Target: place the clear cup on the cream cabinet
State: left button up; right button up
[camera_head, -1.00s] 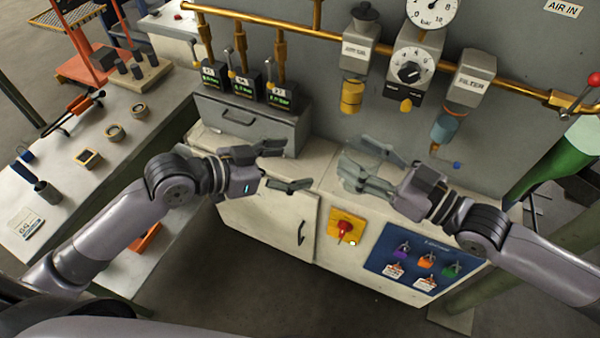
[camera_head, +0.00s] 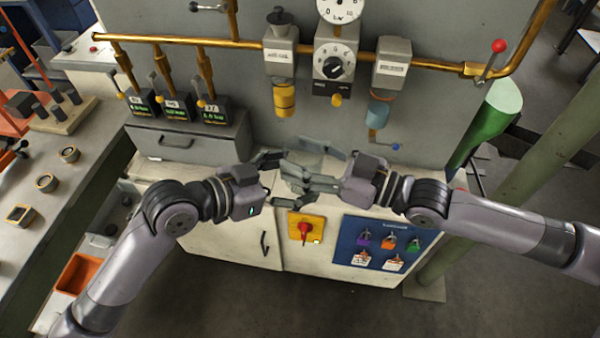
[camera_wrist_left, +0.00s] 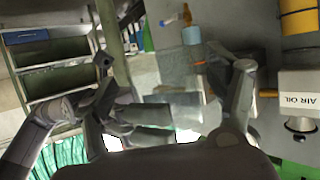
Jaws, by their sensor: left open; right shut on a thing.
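The clear cup (camera_head: 297,168) is see-through and hard to make out. My right gripper (camera_head: 318,165) is shut on it and holds it above the top of the cream cabinet (camera_head: 228,238). My left gripper (camera_head: 270,182) is open, just left of the cup, its fingers pointing at it. In the left wrist view the cup (camera_wrist_left: 180,66) shows faintly between the spread fingers of my left gripper (camera_wrist_left: 172,68). I cannot tell whether they touch it. The two grippers hide part of the cabinet's top.
A grey drawer box (camera_head: 185,140) stands on the cabinet's left part. Brass pipes (camera_head: 200,42) and a filter unit (camera_head: 388,75) hang on the wall behind. A red knob (camera_head: 304,230) and a blue panel (camera_head: 382,245) are on the front. A workbench (camera_head: 40,205) is at left.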

pick_arm(q)
jog(key=shift+x, duration=1.1)
jog(key=shift+c, duration=0.4)
jog(key=c, duration=1.1)
pick_arm(e)
jog(key=o, duration=1.2)
pick_arm(q)
jog(key=shift+c, duration=0.7)
